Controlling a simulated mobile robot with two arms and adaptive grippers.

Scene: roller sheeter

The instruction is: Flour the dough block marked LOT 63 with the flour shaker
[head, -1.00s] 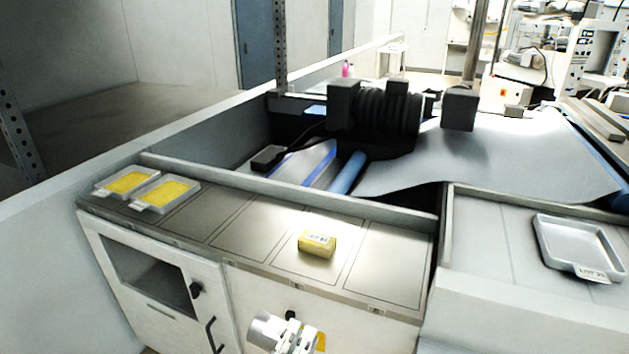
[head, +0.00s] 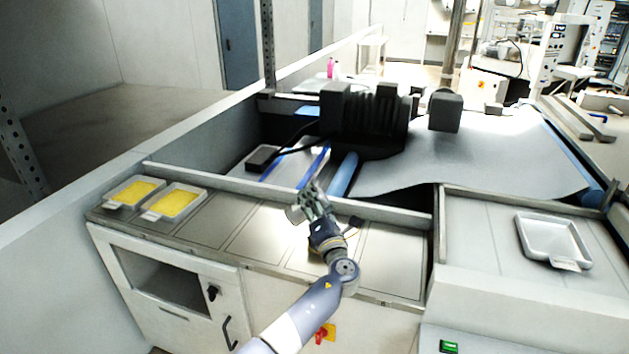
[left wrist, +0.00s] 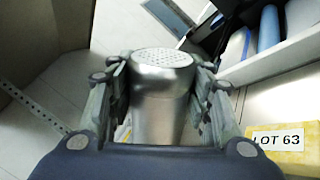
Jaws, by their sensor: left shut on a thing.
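The flour shaker (left wrist: 160,95) is a metal cup with a perforated lid, upright between the fingers in the left wrist view. My left gripper (head: 310,205) is shut on it, above the front counter in the head view. The yellow dough block (left wrist: 285,157) with a white LOT 63 label is at the lower right of the left wrist view, beside and apart from the shaker. In the head view my left arm hides the block. My right gripper is not in view.
Two trays with yellow contents, a left one (head: 135,191) and a right one (head: 174,201), sit at the counter's left end. An empty grey tray (head: 553,240) lies on the right counter. Behind a low ledge (head: 255,187) are the sheeter's rollers and grey belt (head: 480,160).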

